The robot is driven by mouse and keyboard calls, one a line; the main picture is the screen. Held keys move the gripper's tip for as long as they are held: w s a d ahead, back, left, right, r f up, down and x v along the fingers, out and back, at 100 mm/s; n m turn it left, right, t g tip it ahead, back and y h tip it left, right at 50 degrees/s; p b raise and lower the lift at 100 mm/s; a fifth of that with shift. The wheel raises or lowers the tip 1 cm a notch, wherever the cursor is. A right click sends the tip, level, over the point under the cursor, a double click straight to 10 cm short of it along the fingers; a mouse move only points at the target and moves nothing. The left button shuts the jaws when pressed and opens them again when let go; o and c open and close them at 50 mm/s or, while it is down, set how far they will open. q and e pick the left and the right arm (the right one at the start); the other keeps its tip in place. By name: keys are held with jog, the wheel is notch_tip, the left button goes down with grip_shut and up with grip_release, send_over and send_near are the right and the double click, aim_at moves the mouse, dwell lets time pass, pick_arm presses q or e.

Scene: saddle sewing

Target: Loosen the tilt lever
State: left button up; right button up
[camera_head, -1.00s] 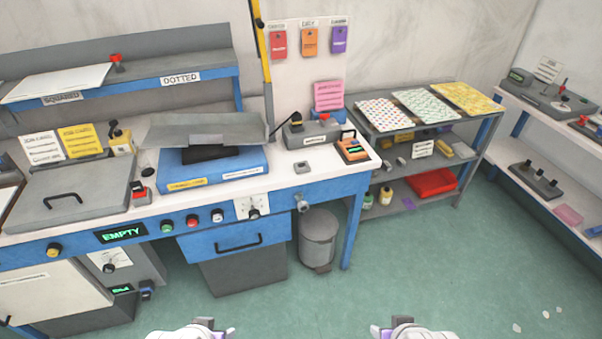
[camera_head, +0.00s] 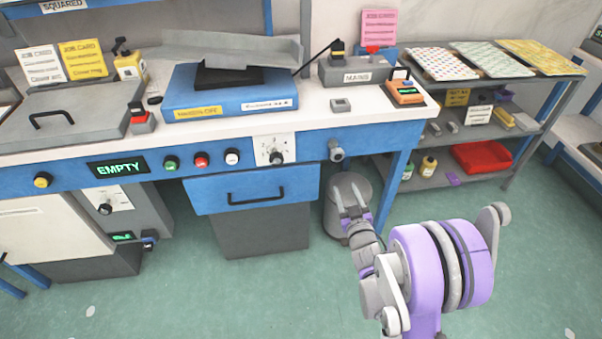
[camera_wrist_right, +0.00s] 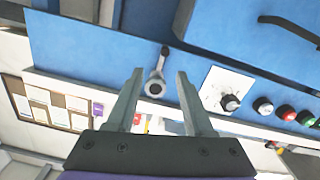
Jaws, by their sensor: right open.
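A short grey lever with a round end (camera_head: 336,150) sticks out of the blue front of the workbench, right of the white dial plate. I take it to be the tilt lever. It also shows in the right wrist view (camera_wrist_right: 155,86), framed between my finger tips. My right gripper (camera_head: 349,200) is open and empty. In the head view it is below the lever and apart from it, in front of the grey bin. My left gripper is out of view.
The grey bin (camera_head: 340,215) stands under the bench's right end. A dial (camera_head: 275,152) and several push buttons line the bench front, above a blue drawer (camera_head: 252,190). A shelf rack (camera_head: 455,110) stands to the right. The floor in front is clear.

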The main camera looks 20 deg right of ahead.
aim_at(334, 166)
jog(key=shift+t, duration=0.3)
jog(key=x, duration=0.3)
jog(key=b+x, duration=0.1)
jog(key=x, duration=0.3)
jog(key=f+x, duration=0.1)
jog(key=x, duration=0.3)
jog(key=shift+w+a, duration=0.25)
jog(key=shift+a, duration=0.1)
grip_shut()
dwell(0.7)
